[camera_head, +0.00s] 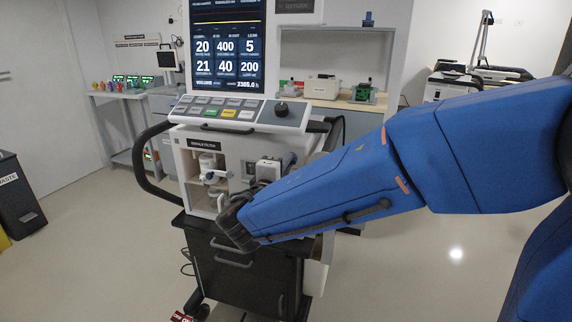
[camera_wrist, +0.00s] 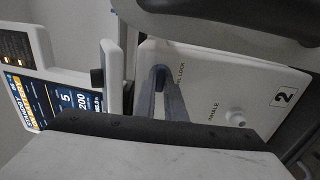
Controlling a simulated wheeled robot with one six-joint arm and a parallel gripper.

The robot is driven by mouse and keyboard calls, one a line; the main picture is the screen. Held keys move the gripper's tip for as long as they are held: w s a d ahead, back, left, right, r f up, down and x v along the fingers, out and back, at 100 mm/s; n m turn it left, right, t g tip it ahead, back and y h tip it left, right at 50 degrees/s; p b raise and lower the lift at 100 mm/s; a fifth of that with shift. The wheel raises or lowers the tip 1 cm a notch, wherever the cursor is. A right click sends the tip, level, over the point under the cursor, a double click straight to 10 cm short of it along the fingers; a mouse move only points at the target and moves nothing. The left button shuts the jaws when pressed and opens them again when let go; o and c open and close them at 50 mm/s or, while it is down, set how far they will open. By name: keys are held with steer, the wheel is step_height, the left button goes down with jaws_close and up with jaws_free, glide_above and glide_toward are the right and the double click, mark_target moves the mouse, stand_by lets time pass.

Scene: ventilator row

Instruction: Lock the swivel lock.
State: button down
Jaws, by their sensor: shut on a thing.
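The swivel lock (camera_wrist: 158,72) shows in the wrist view as a small dark blue round part on a white panel (camera_wrist: 205,75). Part of a "LOCK" label is readable beside it. My gripper (camera_wrist: 161,84) has its two grey fingers reaching to the lock and is shut on it. The fingers cover part of the lock, so its turned position cannot be told. In the head view, my blue arm crosses in front of the ventilator (camera_head: 203,146), and its dark wrist end hides the lock and my fingertips.
A black drawer cart (camera_head: 240,285) is underneath.

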stand_by(0.4)
steer(key=c, duration=1.8)
jaws_free()
steer(key=v, duration=1.7)
steer(key=shift+s+a, duration=0.1)
steer(key=shift+s, duration=0.1)
